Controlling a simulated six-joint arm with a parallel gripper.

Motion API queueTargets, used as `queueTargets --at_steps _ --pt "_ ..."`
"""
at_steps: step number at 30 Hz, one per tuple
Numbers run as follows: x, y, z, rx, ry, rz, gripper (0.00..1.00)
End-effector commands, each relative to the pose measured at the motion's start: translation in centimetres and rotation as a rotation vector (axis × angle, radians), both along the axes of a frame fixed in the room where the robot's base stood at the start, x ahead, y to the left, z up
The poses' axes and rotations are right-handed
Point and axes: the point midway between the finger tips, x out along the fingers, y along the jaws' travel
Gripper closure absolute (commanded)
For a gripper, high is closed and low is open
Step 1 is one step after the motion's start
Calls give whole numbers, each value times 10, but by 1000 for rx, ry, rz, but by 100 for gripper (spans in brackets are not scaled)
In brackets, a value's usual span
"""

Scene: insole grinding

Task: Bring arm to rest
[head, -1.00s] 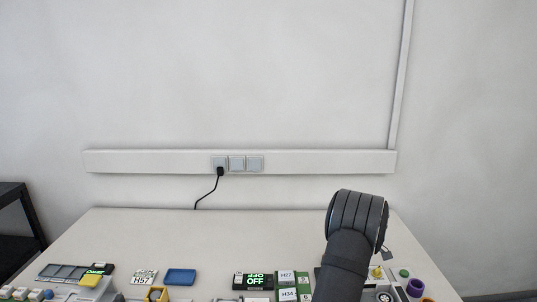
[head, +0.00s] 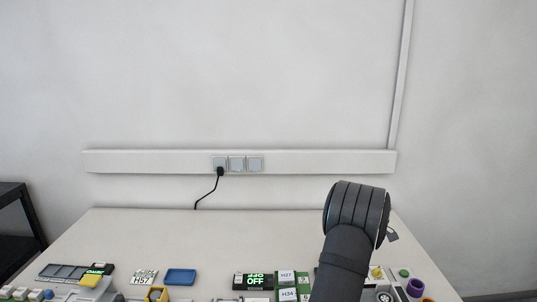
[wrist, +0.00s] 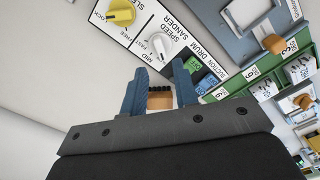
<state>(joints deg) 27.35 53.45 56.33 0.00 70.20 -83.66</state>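My gripper (wrist: 160,75) shows in the wrist view, with its two blue-grey fingers standing apart. A small tan block with a black bristly top (wrist: 160,98) shows between the fingers near their base. I cannot tell whether it touches them or lies beyond them. In the head view my dark arm rises at the right front of the table (head: 230,228), and the gripper itself is hidden there.
In the wrist view a white drum sander panel (wrist: 190,50) has a yellow knob (wrist: 120,12) and a white knob. In the head view, a blue tray (head: 180,277) sits front left; the table's back is clear.

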Motion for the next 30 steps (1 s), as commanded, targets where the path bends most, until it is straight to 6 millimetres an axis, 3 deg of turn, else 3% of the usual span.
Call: queueTargets --at_steps 11,23,30 --pt "-1 0 -71 2 3 -2 73" --pt "0 0 -67 1 1 -336 73" --pt "0 0 -22 -1 -3 -339 73"
